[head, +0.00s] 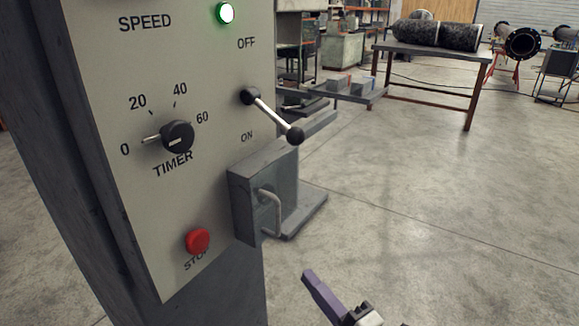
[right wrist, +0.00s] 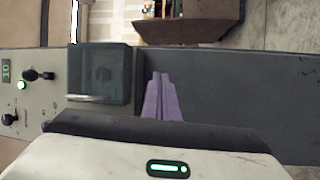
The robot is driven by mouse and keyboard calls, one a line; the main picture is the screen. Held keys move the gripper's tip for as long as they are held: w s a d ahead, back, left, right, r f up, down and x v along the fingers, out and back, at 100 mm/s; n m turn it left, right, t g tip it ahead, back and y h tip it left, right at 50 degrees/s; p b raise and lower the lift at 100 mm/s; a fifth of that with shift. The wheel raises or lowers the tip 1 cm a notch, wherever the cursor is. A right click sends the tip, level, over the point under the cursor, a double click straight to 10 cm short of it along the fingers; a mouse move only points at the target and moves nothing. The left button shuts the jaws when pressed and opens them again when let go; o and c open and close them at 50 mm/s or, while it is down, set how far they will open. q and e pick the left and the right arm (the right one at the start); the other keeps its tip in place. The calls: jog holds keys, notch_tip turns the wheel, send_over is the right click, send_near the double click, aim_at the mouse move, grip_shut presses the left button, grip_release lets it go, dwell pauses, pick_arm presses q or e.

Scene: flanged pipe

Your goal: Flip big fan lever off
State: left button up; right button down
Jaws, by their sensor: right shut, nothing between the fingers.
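The lever (head: 272,115) is a metal rod with a black ball end, on the grey control panel (head: 215,60). It slants down and right from its black pivot, its ball level with the ON label and below the OFF label. My right gripper (head: 310,277) shows its purple fingers at the bottom of the head view, below and apart from the lever. In the right wrist view its fingers (right wrist: 160,82) are together and empty, in front of a grey surface. A dark-knobbed lever (right wrist: 38,74) shows there at the left. My left gripper is not in view.
A grey box with a metal handle (head: 270,207) juts out below the lever. A timer knob (head: 177,136), a red stop button (head: 198,241) and a lit green lamp (head: 225,13) are on the panel. Open floor lies to the right, with a workbench (head: 432,50) farther back.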

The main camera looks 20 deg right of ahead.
notch_tip(320, 180, up, 20)
jog(key=d+n+t+y, duration=0.1)
jog(key=n+y, duration=1.2)
jog(key=n, duration=1.1)
jog(key=shift+r+y+p, duration=0.2)
jog(key=shift+y+p, duration=0.1)
jog(key=shift+p, duration=0.1)
jog(key=shift+r, duration=0.1)
jog(key=p, duration=0.3)
send_near(275, 117)
jog(key=w+a+r, duration=0.1)
jog(key=w+a, duration=0.2)
jog(key=shift+s+r, duration=0.1)
jog(key=shift+r, duration=0.1)
